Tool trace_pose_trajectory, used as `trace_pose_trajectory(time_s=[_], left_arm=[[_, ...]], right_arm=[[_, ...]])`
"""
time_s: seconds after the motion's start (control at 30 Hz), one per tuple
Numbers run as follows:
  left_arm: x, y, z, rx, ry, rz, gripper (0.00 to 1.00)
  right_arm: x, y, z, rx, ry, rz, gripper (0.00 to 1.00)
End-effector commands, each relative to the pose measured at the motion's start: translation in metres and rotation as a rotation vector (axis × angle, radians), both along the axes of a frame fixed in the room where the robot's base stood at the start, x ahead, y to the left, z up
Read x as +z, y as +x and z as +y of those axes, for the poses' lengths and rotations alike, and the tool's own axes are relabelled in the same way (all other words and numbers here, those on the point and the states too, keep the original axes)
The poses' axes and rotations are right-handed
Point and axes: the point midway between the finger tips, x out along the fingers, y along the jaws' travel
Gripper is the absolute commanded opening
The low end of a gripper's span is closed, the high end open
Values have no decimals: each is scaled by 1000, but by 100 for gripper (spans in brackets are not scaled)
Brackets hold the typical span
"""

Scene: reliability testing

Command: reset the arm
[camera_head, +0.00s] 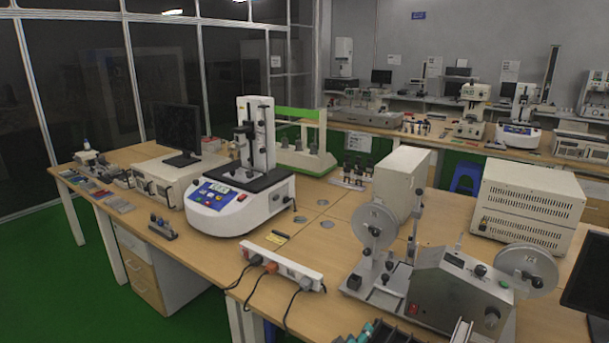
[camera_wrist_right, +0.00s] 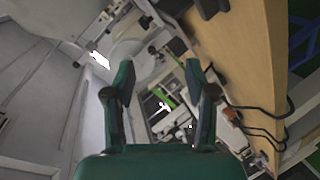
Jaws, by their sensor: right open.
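My right gripper (camera_wrist_right: 158,72) shows in the right wrist view, its two green and dark fingers spread apart. Nothing is held between them. In the head view only some teal and dark parts (camera_head: 368,329) show at the bottom edge, cut off by the frame; they look like part of my right gripper. My left gripper is in neither view.
A reel machine (camera_head: 455,295) stands close at the lower right, beside a white box (camera_head: 530,203). A power strip (camera_head: 283,264) with plugged cables lies at the table's front edge. A white test machine (camera_head: 240,200) stands further left. Bare tabletop (camera_head: 325,255) shows between them.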

Motion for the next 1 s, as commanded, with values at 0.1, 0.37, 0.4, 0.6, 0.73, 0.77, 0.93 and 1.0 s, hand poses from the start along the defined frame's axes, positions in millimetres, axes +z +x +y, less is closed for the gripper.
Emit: trace_pose_trajectory(time_s=[0.1, 0.37, 0.4, 0.6, 0.73, 0.77, 0.93, 1.0], left_arm=[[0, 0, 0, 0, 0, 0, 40], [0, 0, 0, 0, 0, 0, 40], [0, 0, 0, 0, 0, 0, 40], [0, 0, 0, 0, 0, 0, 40], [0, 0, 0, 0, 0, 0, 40], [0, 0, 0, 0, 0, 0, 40], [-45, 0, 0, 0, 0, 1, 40], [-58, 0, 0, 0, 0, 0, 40]], right_arm=[[-54, -38, -8, 77, 262, 103, 56], [-140, -204, 4, -11, 885, 512, 56], [-144, -230, 6, -47, 948, 571, 56], [-147, -333, 14, -230, 1158, 810, 56], [-140, -387, 18, -345, 1238, 933, 56], [-138, -399, 20, -371, 1253, 962, 56], [-183, -398, 21, -373, 1254, 959, 56], [-196, -398, 20, -373, 1254, 959, 56]])
